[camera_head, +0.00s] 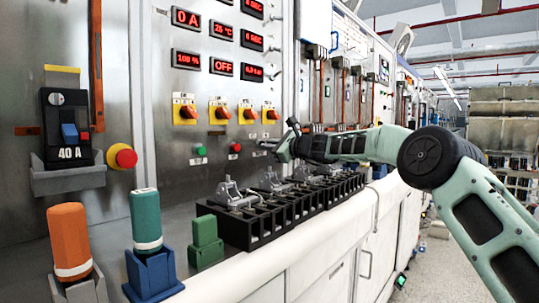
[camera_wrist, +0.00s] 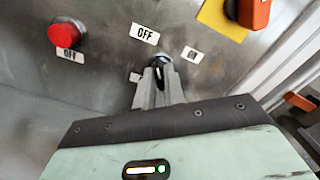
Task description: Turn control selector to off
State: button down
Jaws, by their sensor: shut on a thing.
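The control selector (camera_wrist: 162,66) is a small dark knob on the grey metal panel, mostly hidden between my fingers in the wrist view. A white OFF label (camera_wrist: 144,33) is above it to the left, and an ON label (camera_wrist: 192,54) is to its right. My gripper (camera_wrist: 160,80) is shut on the selector. In the head view my gripper (camera_head: 281,148) reaches the panel from the right, just right of the red button (camera_head: 235,148). Which way the selector points is hard to tell.
Orange rotary switches (camera_head: 219,111) on yellow plates sit above, below red displays (camera_head: 223,66). A green button (camera_head: 201,151) is further left. A black terminal row (camera_head: 262,226) with metal clamps stands on the counter below my arm. Orange (camera_head: 71,240) and teal (camera_head: 146,218) handles stand front left.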

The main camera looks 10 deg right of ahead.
jog(key=shift+f+n+b, duration=0.1)
jog(key=shift+n+b, duration=0.45)
jog(key=shift+n, duration=0.25)
jog(key=c, duration=1.5)
grip_release()
jog(key=shift+s+d, duration=0.1)
jog(key=b+v, duration=0.5)
jog(key=v, duration=1.2)
jog(key=shift+s, duration=0.1)
